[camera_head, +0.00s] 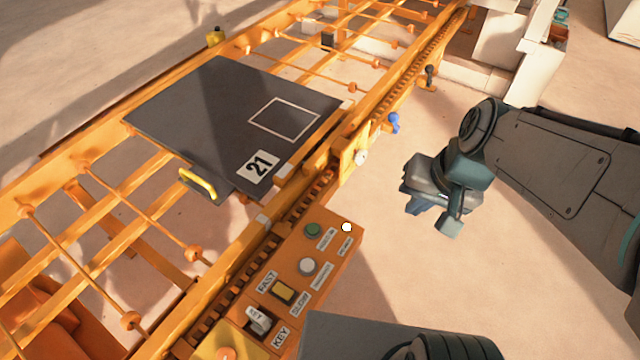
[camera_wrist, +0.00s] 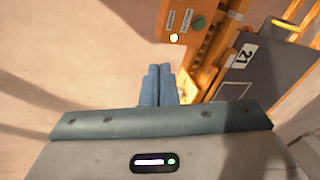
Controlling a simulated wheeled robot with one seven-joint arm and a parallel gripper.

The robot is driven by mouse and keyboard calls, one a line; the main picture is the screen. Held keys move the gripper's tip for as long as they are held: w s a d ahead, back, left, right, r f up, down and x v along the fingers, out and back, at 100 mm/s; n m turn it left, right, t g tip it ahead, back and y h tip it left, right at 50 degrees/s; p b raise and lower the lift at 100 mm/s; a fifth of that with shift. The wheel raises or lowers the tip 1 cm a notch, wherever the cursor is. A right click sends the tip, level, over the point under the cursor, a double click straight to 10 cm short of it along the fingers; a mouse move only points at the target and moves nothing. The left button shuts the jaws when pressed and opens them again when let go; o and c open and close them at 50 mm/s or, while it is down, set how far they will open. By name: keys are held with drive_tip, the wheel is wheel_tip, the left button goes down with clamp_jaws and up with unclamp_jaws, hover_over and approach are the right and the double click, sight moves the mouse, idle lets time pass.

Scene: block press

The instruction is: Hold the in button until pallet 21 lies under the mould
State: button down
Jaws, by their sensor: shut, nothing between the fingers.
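Pallet 21 (camera_head: 215,115) is a dark grey plate with a yellow handle and a white outlined rectangle. It lies on the orange conveyor; it also shows in the wrist view (camera_wrist: 270,68). Beside the conveyor, the orange control box (camera_head: 345,258) carries a green button (camera_head: 313,230) and a white button (camera_head: 307,266). Their labels are too small to read, so I cannot tell which is the in button. The green button also shows in the wrist view (camera_wrist: 198,22). My gripper (camera_head: 412,208) is shut and empty, right of the box and apart from it. I cannot make out the mould.
A bright round lamp (camera_head: 346,227) sits at the box's corner. A yellow FAST/SLOW switch (camera_head: 283,291) and a key switch (camera_head: 259,321) are on the same box. A blue knob (camera_head: 393,122) and a dark-topped lever (camera_head: 429,75) stick out from the conveyor's side. The floor around my gripper is clear.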

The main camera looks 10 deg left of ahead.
drive_tip(key=w+a+f+m+g+y+b, duration=0.1)
drive_tip(key=w+a+f+m+y+b, duration=0.4)
drive_tip(key=a+f, duration=0.65)
drive_tip(key=m+y+b, duration=0.2)
drive_tip(key=m+b, duration=0.1)
drive_tip(key=m, duration=0.2)
hover_over(317, 229)
wheel_tip(317, 229, down, 9)
drive_tip(key=shift+t, duration=0.4)
wheel_tip(317, 229, down, 7)
drive_tip(key=b, duration=0.5)
drive_tip(key=shift+f+b, duration=0.1)
drive_tip(key=shift+b, duration=0.2)
drive_tip(key=shift+f+b, duration=0.75)
drive_tip(key=shift+b, duration=0.1)
drive_tip(key=shift+f, duration=0.15)
drive_tip(key=shift+f+b, duration=0.25)
drive_tip(key=shift+b, duration=0.4)
